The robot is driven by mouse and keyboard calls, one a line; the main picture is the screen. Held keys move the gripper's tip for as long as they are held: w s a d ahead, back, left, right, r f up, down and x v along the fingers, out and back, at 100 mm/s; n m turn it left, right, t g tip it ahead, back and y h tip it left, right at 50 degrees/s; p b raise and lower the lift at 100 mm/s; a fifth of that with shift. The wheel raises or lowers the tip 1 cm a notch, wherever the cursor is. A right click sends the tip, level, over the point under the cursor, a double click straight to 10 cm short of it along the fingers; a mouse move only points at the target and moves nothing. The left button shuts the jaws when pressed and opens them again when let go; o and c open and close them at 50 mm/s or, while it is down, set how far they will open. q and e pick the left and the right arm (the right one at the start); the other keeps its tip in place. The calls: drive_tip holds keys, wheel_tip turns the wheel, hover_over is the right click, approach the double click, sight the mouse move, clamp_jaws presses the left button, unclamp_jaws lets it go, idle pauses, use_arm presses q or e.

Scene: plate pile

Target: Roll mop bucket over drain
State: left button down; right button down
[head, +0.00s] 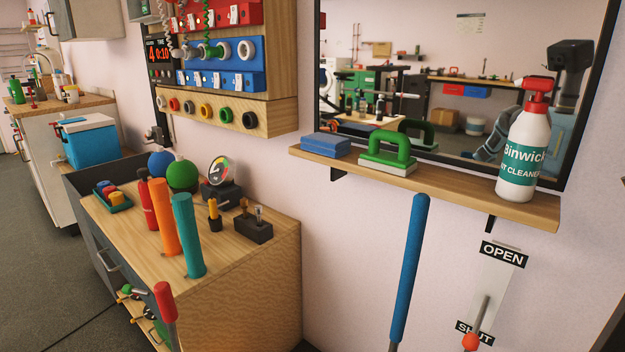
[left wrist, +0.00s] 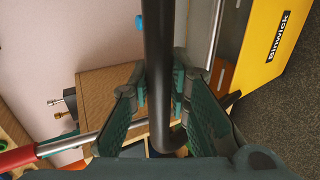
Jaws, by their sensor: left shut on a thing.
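In the left wrist view, the yellow mop bucket (left wrist: 275,40) marked "Binwick" shows partly at upper right. A black bar (left wrist: 158,40) runs down the middle and bends near the bottom; it looks like the bucket's handle. My left gripper (left wrist: 160,88), with green fingers, is shut on this bar, one finger on each side. A metal rod with a red grip (left wrist: 17,157) crosses at lower left. A red-topped rod (head: 164,302) also shows in the head view. The bucket body, both grippers and the drain are not visible in the head view.
A wooden-topped cabinet (head: 270,262) with coloured cylinders stands at left centre. A blue pole (head: 408,270) stands by the wall below a shelf (head: 460,193) with a spray bottle (head: 524,145). An OPEN/SHUT lever (head: 482,312) is at lower right. Bare grey floor (head: 40,270) shows at left.

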use_arm(q)
drive_tip(key=s+a, duration=0.1)
drive_tip(key=s, duration=0.1)
drive_tip(key=s+a+b, duration=0.1)
drive_tip(key=s+a, duration=0.1)
drive_tip(key=shift+s+a, duration=0.1)
drive_tip(key=shift+a, duration=0.2)
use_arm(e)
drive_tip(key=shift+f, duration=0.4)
use_arm(q)
drive_tip(key=shift+c, duration=2)
unclamp_jaws()
drive_tip(key=p+v, duration=0.9)
drive_tip(key=v, duration=0.1)
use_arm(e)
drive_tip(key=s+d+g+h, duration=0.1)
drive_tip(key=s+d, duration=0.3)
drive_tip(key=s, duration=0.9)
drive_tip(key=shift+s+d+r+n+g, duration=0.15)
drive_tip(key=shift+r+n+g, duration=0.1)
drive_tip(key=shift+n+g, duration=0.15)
